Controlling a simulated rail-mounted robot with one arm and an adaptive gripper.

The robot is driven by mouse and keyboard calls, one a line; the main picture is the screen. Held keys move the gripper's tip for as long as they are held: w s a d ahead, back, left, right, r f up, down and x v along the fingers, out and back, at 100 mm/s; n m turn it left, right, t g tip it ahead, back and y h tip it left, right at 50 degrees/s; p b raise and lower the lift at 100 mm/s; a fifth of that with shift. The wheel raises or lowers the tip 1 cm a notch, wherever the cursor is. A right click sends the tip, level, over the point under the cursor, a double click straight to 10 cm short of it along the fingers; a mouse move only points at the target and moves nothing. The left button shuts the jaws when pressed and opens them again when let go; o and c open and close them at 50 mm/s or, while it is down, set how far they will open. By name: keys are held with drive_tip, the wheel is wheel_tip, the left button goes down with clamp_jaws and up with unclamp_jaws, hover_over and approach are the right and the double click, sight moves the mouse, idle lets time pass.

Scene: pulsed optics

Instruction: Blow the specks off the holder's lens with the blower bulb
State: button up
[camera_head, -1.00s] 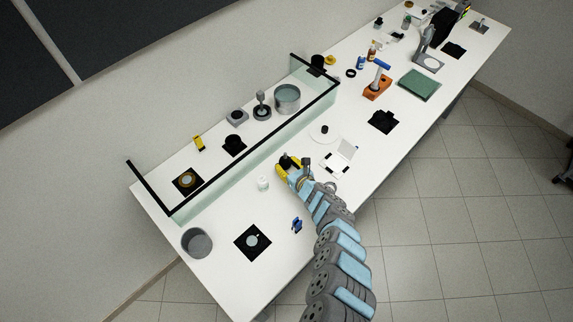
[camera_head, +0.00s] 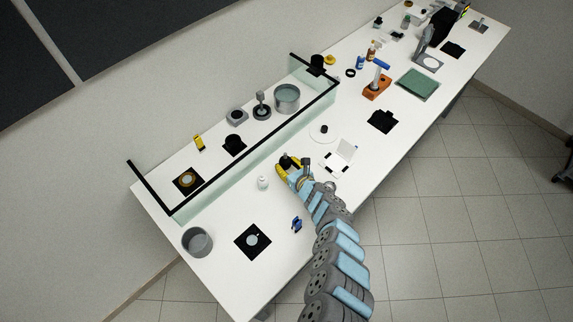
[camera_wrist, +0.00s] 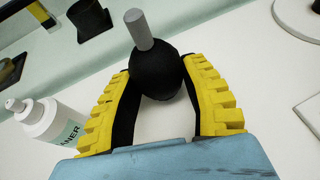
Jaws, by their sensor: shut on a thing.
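The blower bulb (camera_wrist: 162,76) is a black ball with a grey nozzle pointing up and away. My gripper (camera_wrist: 160,82) is shut on it, one yellow ridged finger on each side. In the head view my gripper (camera_head: 287,167) holds the bulb (camera_head: 285,161) over the table, just in front of the glass screen. A round pale lens lies on a black square (camera_head: 253,242) at the near left. I cannot tell which is the holder's lens, and specks are too small to see.
A white cleaner bottle (camera_head: 263,183) stands left of my gripper, also in the wrist view (camera_wrist: 52,120). The black-rimmed glass screen (camera_head: 250,152) runs close behind. A grey cup (camera_head: 197,242) and a small blue item (camera_head: 297,225) stand at the near left. A white open case (camera_head: 338,158) lies right.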

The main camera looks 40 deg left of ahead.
drive_tip(key=shift+f+b, duration=0.6)
drive_tip(key=shift+f, duration=0.15)
drive_tip(key=o, duration=0.9)
drive_tip(key=shift+s+d+r+p, duration=0.1)
drive_tip(key=shift+d+r+p, duration=0.35)
drive_tip(key=shift+p, duration=0.3)
drive_tip(key=p+v, duration=0.6)
drive_tip(key=shift+a+p, duration=0.1)
drive_tip(key=shift+p, duration=0.2)
drive_tip(key=shift+s+d+r+p, duration=0.15)
drive_tip(key=shift+d+r+p, duration=0.1)
drive_tip(key=shift+d+p, duration=0.4)
drive_tip(key=shift+s+d, duration=0.15)
drive_tip(key=shift+d, duration=0.2)
drive_tip(key=shift+f, duration=0.1)
